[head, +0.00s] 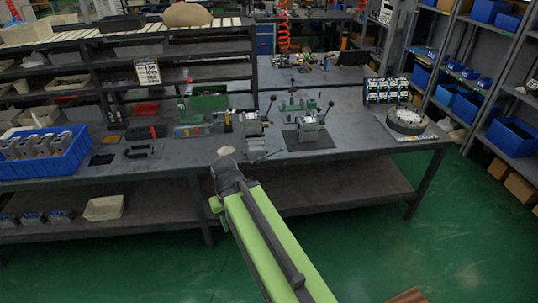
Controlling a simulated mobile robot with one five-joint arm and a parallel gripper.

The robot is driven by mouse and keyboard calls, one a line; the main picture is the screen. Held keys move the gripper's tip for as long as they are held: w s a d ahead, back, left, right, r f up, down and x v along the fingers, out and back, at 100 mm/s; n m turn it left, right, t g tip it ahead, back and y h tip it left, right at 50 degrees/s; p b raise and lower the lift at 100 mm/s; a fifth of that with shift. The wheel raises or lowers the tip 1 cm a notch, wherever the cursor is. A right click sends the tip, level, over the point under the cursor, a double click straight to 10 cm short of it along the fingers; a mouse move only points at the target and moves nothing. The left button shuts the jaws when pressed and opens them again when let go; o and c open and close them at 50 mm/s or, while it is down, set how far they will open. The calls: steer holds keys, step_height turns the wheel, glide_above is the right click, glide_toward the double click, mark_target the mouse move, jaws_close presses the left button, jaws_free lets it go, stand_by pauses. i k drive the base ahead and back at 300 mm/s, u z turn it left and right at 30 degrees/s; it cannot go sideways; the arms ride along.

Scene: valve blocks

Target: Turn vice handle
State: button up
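Two grey vice-like blocks stand on the grey workbench (360,150): a left vice (252,124) and a right vice (309,131) on a dark mat. A thin lever handle with a dark knob (271,104) rises at the left vice. A similar handle (326,111) rises at the right vice. A flat bar-like piece (266,157) lies at the bench's front edge below the left vice. My green arm reaches up from the bottom, and its end (226,153) is in front of the bench edge, left of and below both vices. Its fingers cannot be made out.
A blue crate (72,155) of grey blocks stands at the bench's left. A round dark fixture (406,119) and a small display rack (387,91) are at the right. A lower shelf (330,187) runs beneath.

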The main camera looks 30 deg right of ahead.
mark_target(257, 160)
steer(key=i, duration=1.5)
steer(key=u, duration=0.6)
